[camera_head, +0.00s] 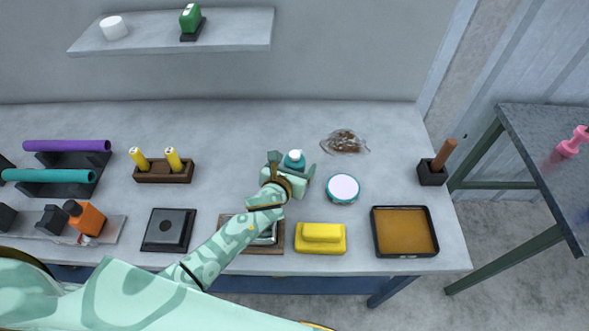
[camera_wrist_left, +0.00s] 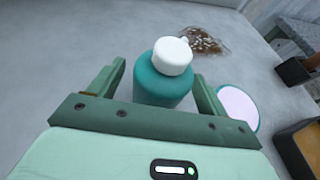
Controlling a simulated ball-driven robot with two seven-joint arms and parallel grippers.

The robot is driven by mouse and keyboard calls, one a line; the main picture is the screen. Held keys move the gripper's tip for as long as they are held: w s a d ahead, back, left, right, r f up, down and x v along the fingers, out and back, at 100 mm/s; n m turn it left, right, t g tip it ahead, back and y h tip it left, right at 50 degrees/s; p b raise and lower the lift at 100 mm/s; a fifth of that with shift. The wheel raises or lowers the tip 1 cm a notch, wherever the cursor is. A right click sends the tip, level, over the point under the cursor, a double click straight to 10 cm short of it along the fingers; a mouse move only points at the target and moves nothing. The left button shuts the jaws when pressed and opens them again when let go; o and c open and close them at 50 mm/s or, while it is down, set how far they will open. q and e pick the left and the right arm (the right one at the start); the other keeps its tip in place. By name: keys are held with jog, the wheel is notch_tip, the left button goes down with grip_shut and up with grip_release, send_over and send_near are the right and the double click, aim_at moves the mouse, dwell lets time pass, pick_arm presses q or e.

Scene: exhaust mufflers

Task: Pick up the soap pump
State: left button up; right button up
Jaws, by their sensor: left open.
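A teal bottle with a white top (camera_head: 295,160), likely the soap pump, stands upright on the grey counter (camera_head: 240,125), just beyond my left gripper. My left gripper (camera_head: 292,165) is open, with one finger on each side of the bottle. In the left wrist view the bottle (camera_wrist_left: 162,85) sits between the two spread fingers, with a gap visible on both sides. Its lower part is hidden by the gripper's green crossbar. My right gripper is not in view.
A round teal-rimmed dish (camera_head: 342,188) stands close right of the bottle. A bag of brown bits (camera_head: 345,141) lies behind it. A yellow sponge block (camera_head: 320,238) and a brown tray (camera_head: 404,206) are nearer the front. A pink bottle (camera_head: 570,143) stands on the right-hand table.

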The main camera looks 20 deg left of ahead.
pick_arm(q)
jog(key=c, duration=1.2)
jog(key=shift+r, duration=0.1)
jog(key=shift+c, duration=0.2)
